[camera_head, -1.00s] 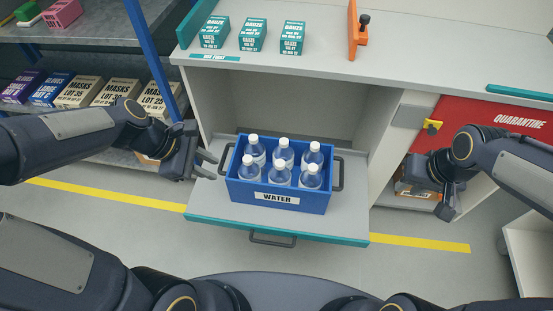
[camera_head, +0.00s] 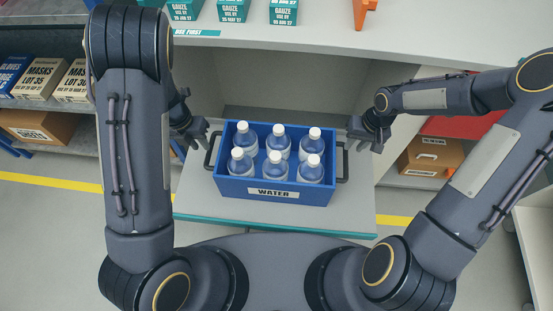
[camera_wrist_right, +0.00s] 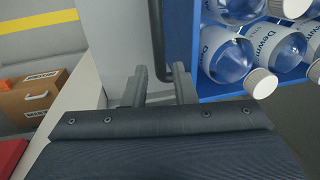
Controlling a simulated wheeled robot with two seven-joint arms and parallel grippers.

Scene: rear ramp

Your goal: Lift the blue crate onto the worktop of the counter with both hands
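The blue crate (camera_head: 225,186), labelled WATER and holding several bottles, sits on a pulled-out grey shelf (camera_head: 215,211) below the counter's worktop (camera_head: 300,38). My left gripper (camera_head: 199,140) is open just above and behind the crate's left handle (camera_head: 209,152). My right gripper (camera_head: 364,143) is open near the right handle (camera_head: 343,164), above and right of it. In the right wrist view, my right gripper's fingers (camera_wrist_right: 160,86) are apart and the dark handle bar (camera_wrist_right: 157,40) shows between and beyond their tips. I cannot tell whether either gripper touches a handle.
Teal gauze boxes (camera_head: 232,10) and an orange object (camera_head: 365,12) stand on the worktop. A left rack holds boxes (camera_head: 42,78). Free floor shows at the left.

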